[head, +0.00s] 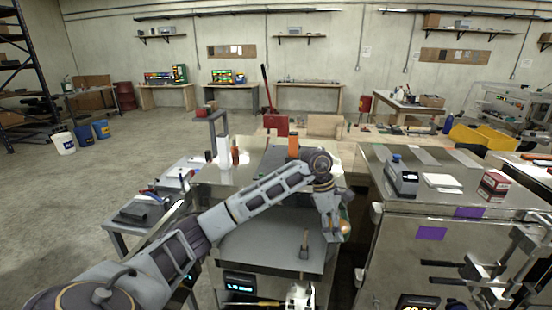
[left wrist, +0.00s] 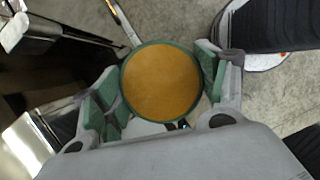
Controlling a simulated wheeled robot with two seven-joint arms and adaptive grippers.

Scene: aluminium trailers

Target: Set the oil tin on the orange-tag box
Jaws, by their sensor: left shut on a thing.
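My left gripper (head: 334,236) is shut on a round tin, apparently the oil tin (left wrist: 161,82). In the left wrist view the tin has a flat tan-orange face with a green rim and sits between the green pads of my left gripper (left wrist: 160,90). In the head view only a small tan part of the tin (head: 345,229) shows at the fingers. The tin is held in the air in front of the gap between the metal trailers. I cannot make out a box with an orange tag for certain. My right gripper is in neither view.
A metal trailer (head: 462,194) on the right carries a grey device (head: 402,177), a white pad (head: 442,181) and a red-and-white box (head: 493,186). An orange object (head: 293,146) stands behind my arm. A grey shelf (head: 262,247) lies below the arm. Open floor is at left.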

